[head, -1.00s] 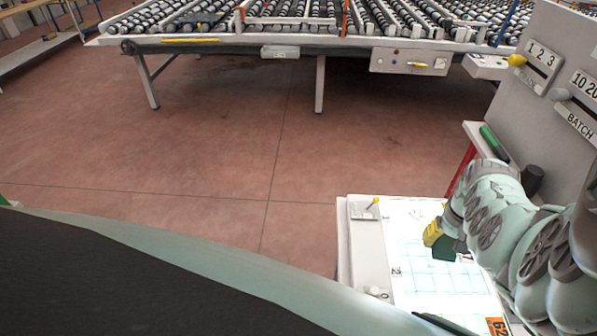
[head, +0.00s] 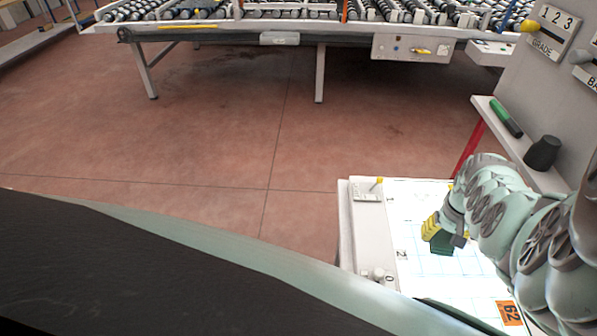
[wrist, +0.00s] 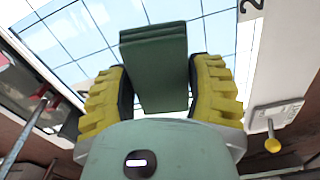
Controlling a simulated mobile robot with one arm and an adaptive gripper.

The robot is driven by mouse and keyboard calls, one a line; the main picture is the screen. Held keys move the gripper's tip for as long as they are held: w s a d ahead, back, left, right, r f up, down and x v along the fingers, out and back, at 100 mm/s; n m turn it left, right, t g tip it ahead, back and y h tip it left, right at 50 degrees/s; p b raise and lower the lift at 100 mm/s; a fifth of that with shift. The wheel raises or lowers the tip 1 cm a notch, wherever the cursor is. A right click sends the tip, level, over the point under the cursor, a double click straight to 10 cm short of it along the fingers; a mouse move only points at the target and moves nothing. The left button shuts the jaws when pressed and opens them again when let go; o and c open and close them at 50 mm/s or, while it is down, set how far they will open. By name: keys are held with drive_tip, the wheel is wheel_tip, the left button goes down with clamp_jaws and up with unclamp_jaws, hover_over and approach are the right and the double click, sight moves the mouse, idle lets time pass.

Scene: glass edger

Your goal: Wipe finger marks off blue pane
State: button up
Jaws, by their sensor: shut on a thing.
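My gripper (head: 433,233) has yellow ribbed fingers and is shut on a dark green block (head: 442,244). In the wrist view the block (wrist: 155,60) sits between both fingers. The gripper is over a bright white light table (head: 429,194) with a blue grid. In the wrist view the gridded surface (wrist: 90,35) looks pale blue; I cannot make out a separate pane edge or finger marks. Whether the block touches the surface cannot be told. An orange tag with number 62 (head: 509,313) lies near the table's front right.
A control panel with sliders (head: 548,32) stands at right, above a shelf holding a green marker (head: 506,119) and a dark cup-like object (head: 542,152). A small yellow-knobbed lever (head: 377,184) is at the table's back left corner. A roller conveyor (head: 300,32) stands behind open floor.

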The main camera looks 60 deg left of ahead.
sight(448, 250)
drive_tip(key=shift+f+b, duration=0.95)
idle(0.6)
drive_tip(key=d+p, duration=0.1)
drive_tip(key=s+p, duration=0.1)
drive_tip(key=p, duration=0.1)
drive_tip(key=shift+s+d+r, duration=0.15)
drive_tip(key=shift+d+r, duration=0.1)
drive_tip(key=shift+d, duration=0.1)
drive_tip(key=shift+s+d+p, duration=0.45)
drive_tip(key=shift+d+p, duration=0.05)
drive_tip(key=shift+p, duration=0.05)
drive_tip(key=shift+s+d+f, duration=0.1)
drive_tip(key=shift+s+d, duration=0.05)
drive_tip(key=shift+d, duration=0.05)
drive_tip(key=shift+f, duration=0.2)
drive_tip(key=shift+w+a+f+b, duration=0.3)
drive_tip(key=shift+w+a+b, duration=0.15)
drive_tip(key=shift+b, duration=0.4)
drive_tip(key=a+b, duration=0.1)
drive_tip(key=w+a+b, duration=0.1)
drive_tip(key=b, duration=0.1)
drive_tip(key=shift+w+a, duration=0.1)
drive_tip(key=shift+w, duration=0.2)
drive_tip(key=shift+c, duration=0.3)
drive_tip(key=shift+r, duration=0.1)
